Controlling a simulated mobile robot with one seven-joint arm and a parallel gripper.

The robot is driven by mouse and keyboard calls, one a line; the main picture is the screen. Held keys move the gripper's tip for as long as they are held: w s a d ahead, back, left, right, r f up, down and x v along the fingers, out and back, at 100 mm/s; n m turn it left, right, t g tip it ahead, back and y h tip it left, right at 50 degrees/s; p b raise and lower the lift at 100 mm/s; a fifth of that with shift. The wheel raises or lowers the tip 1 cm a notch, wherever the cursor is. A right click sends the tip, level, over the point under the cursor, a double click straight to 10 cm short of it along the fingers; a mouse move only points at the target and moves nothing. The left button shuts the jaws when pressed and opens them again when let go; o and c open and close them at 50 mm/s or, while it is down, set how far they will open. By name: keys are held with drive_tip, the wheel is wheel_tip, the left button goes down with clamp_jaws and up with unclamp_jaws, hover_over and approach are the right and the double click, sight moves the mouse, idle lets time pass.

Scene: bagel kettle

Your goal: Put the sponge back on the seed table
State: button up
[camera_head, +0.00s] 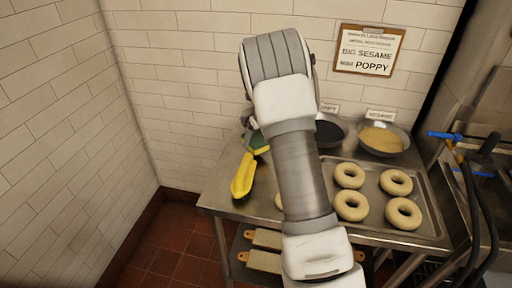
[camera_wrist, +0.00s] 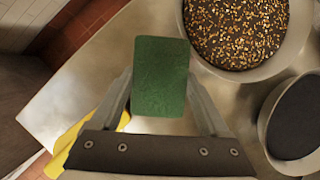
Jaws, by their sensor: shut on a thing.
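The sponge has a green face that fills the space between my gripper's fingers in the wrist view (camera_wrist: 161,77). My gripper (camera_wrist: 162,105) is shut on it. In the head view a small green and yellow part of the sponge (camera_head: 258,143) shows beside my arm, over the back left of the steel seed table (camera_head: 222,197). My arm hides most of the gripper there. The bare tabletop also shows in the wrist view (camera_wrist: 85,85). I cannot tell whether the sponge touches the table.
A long yellow object (camera_head: 243,176) lies at the table's left side. A dark poppy bowl (camera_head: 328,131) and a sesame bowl (camera_head: 381,140) stand at the back. A mixed-seed bowl (camera_wrist: 240,25) is close right of the sponge. A tray (camera_head: 376,223) holds several bagels.

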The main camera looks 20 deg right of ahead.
drive_tip(key=shift+f, duration=1.7)
drive_tip(key=shift+f, duration=0.1)
drive_tip(key=o, duration=1.2)
drive_tip(key=shift+c, duration=0.2)
